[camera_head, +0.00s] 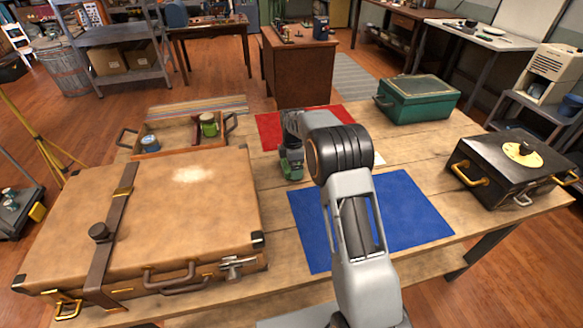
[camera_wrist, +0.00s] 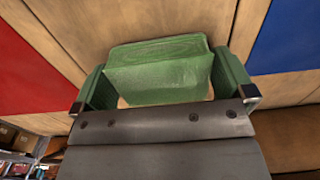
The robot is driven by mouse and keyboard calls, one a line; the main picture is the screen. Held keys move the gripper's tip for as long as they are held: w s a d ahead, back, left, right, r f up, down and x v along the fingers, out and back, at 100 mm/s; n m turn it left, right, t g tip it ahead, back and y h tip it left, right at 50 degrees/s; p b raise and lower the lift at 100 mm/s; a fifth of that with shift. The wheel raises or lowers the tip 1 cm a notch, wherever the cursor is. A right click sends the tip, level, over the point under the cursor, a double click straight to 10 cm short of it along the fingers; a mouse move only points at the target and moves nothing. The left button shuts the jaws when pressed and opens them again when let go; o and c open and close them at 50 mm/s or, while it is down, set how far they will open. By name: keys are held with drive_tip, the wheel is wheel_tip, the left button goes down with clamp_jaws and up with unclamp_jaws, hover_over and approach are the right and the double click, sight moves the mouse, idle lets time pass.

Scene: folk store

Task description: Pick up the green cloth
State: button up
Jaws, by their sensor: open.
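A folded green cloth (camera_wrist: 158,75) lies on the wooden table in the wrist view, between the two green fingers of my gripper (camera_wrist: 166,84). The fingers are apart, one on each side of it. I cannot tell whether they touch it. In the head view my gripper (camera_head: 291,170) points down at the table between the red cloth (camera_head: 275,131) and the blue cloth (camera_head: 408,205). There the green cloth is hidden or cannot be told apart from the green fingers.
A large tan suitcase (camera_head: 180,215) fills the table's left side. An open wooden tray (camera_head: 179,150) with small jars stands behind it. A green box (camera_head: 420,104) stands at the back right, a black case (camera_head: 493,170) at the right. A white cloth (camera_head: 378,158) shows partly behind my arm.

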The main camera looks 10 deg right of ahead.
drive_tip(key=c, duration=0.6)
drive_tip(key=shift+c, duration=0.2)
drive_tip(key=shift+r, duration=0.5)
wheel_tip(320, 180, up, 2)
drive_tip(key=shift+r, duration=0.2)
drive_tip(key=s+r, duration=0.2)
drive_tip(key=s+a+r, duration=0.1)
drive_tip(key=s+r, duration=0.1)
drive_tip(key=r, duration=0.1)
drive_tip(key=shift+s, duration=0.1)
drive_tip(key=s+a+r+b, duration=0.1)
drive_tip(key=s+r, duration=0.3)
drive_tip(key=s, duration=0.5)
drive_tip(key=shift+s+a+r, duration=0.25)
drive_tip(key=shift+a+r, duration=0.1)
drive_tip(key=shift+a, duration=0.1)
